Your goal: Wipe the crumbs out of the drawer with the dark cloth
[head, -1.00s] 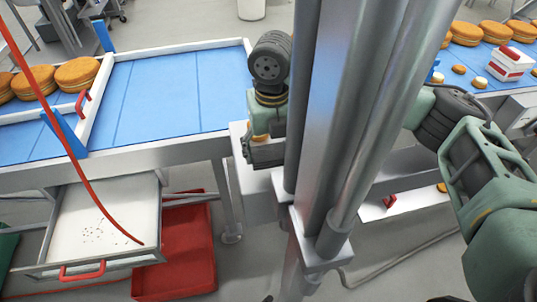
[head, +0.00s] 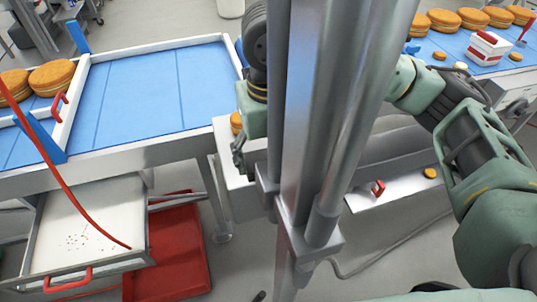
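The open drawer (head: 57,213) is pale inside with a red front handle, below the blue-topped bench at left. Small dark crumbs (head: 76,240) lie scattered on its floor. I cannot see the dark cloth. A green and black wrist with a gripper (head: 239,157) hangs just left of my metal column, right of the drawer and apart from it. I take it as my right gripper, since my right arm enters from the right and passes behind the column. Its fingers are small and partly hidden, so their opening is unclear. My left gripper is not in view.
A red cable (head: 62,165) crosses in front of the drawer. A red bin (head: 180,262) stands on the floor beside it. The blue bench top (head: 150,90) is mostly clear, with round cakes (head: 52,76) at its left. A white and red box (head: 488,48) stands at right.

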